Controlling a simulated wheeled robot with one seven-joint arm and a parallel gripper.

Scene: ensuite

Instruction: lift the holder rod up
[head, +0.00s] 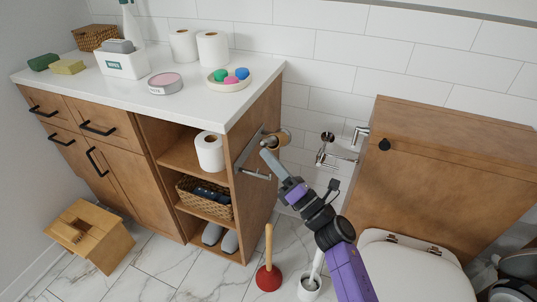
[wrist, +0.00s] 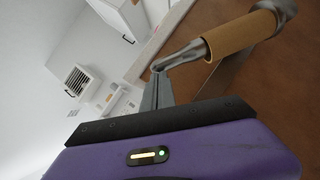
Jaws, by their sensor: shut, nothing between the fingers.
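The holder rod (wrist: 187,52) is a metal bar with a bend near its end, and a bare brown cardboard tube (wrist: 240,35) sits around it. In the head view the cardboard tube (head: 280,140) is beside the wooden cabinet's right side panel, and the rod is mostly hidden. My gripper (head: 266,155) reaches up to it from the lower right. In the wrist view the fingers of my gripper (wrist: 157,76) are together and empty. Their tips are at the rod's bent end; I cannot tell whether they touch it.
A chrome bar (head: 256,174) is on the cabinet side (head: 262,205) below the gripper. Another chrome fitting (head: 340,155) is on the wall, left of the toilet (head: 415,270). A red plunger (head: 268,277) and a toilet brush (head: 310,286) stand on the floor near my arm.

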